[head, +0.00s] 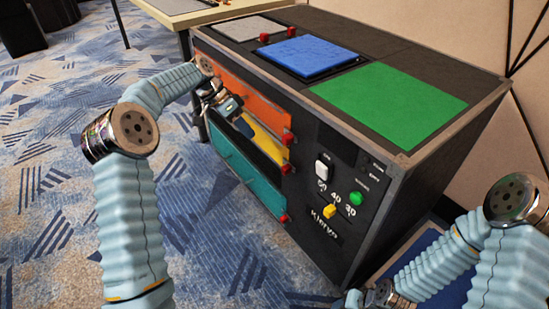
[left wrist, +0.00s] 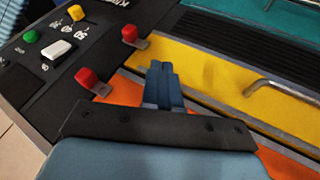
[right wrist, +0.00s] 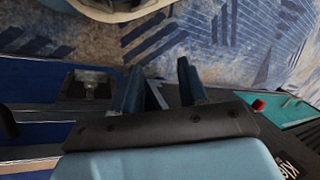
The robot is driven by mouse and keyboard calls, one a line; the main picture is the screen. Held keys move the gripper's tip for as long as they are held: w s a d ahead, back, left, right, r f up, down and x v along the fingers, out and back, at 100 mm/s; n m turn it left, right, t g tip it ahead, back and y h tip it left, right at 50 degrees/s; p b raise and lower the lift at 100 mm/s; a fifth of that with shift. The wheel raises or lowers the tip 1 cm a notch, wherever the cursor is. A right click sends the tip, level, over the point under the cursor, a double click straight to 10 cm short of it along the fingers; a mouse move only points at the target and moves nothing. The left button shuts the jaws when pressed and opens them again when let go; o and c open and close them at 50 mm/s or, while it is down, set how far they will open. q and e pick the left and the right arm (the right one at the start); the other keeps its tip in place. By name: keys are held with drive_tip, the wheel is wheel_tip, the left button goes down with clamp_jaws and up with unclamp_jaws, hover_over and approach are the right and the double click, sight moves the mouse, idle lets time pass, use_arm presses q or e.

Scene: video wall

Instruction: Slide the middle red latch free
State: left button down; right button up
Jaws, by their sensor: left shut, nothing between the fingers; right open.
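The middle red latch (head: 287,169) sits at the right end of the yellow drawer (head: 264,138) on the cabinet front. It also shows as a red knob on a metal plate in the left wrist view (left wrist: 129,33). The upper red latch (head: 287,138) is by the orange drawer (head: 254,95), and the lower one (head: 283,218) by the teal drawer (head: 240,170). My left gripper (head: 242,126) is shut and empty in front of the drawers, left of the middle latch and apart from it. My right gripper (right wrist: 160,88) is open and empty, low at the cabinet's right.
The cabinet top has a blue panel (head: 308,56), a green panel (head: 388,102) and two small red knobs. A white switch (head: 322,168), green button (head: 355,198) and yellow knob (head: 329,211) are right of the latches. Carpet (head: 200,255) lies clear in front.

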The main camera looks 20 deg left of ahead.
sight(284, 171)
use_arm(q)
drive_tip(key=shift+f, duration=0.1)
drive_tip(key=s+d+f, duration=0.2)
drive_tip(key=d+f, duration=0.6)
drive_tip(key=d, duration=0.1)
drive_tip(key=shift+s, duration=0.25)
drive_tip(key=shift+d, duration=0.1)
drive_tip(key=shift+s+d+f+b, duration=0.1)
drive_tip(key=shift+s+d+b, duration=0.75)
drive_tip(key=shift+d, duration=0.35)
drive_tip(key=shift+s+d, duration=0.3)
drive_tip(key=shift+d, duration=0.05)
